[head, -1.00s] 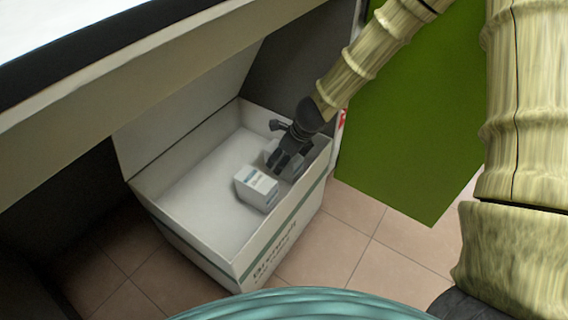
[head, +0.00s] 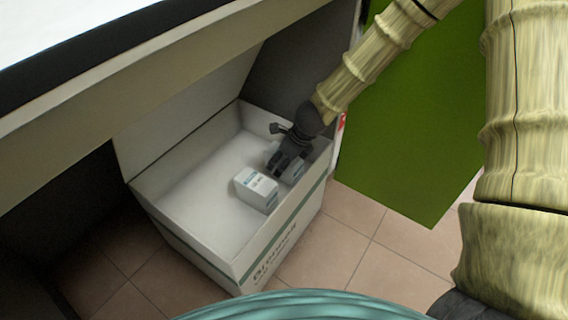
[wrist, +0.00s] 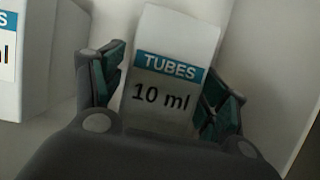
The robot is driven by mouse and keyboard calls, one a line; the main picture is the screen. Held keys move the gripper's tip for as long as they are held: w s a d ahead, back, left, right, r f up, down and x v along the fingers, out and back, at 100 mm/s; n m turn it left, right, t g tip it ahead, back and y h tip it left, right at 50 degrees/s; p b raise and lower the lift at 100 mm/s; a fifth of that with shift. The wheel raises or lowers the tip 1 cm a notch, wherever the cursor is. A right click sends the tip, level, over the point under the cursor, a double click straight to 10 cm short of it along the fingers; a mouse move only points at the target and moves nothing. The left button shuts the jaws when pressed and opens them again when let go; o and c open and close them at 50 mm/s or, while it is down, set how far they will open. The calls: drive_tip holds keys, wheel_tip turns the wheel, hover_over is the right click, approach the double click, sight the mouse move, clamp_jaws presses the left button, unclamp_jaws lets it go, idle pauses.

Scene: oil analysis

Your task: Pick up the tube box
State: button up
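The tube box is a small white carton with a blue "TUBES" band and "10 ml" print (wrist: 165,65). In the wrist view it stands between my two fingers, with a finger on each side. In the head view this tube box (head: 297,171) is mostly hidden behind my gripper (head: 288,165), inside the large carton near its right side. My gripper (wrist: 165,95) reaches around the box from above. Narrow gaps seem to show beside the box at the fingers, so the fingers look open around it.
A second small white box (head: 256,189) stands close to the left of my gripper; its edge shows in the wrist view (wrist: 25,60). The large open white carton (head: 172,223) has walls around both. A table edge (head: 130,90) overhangs at the upper left.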

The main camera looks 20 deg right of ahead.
drive_tip(key=c, duration=1)
drive_tip(key=shift+o, duration=0.2)
drive_tip(key=shift+r, duration=0.1)
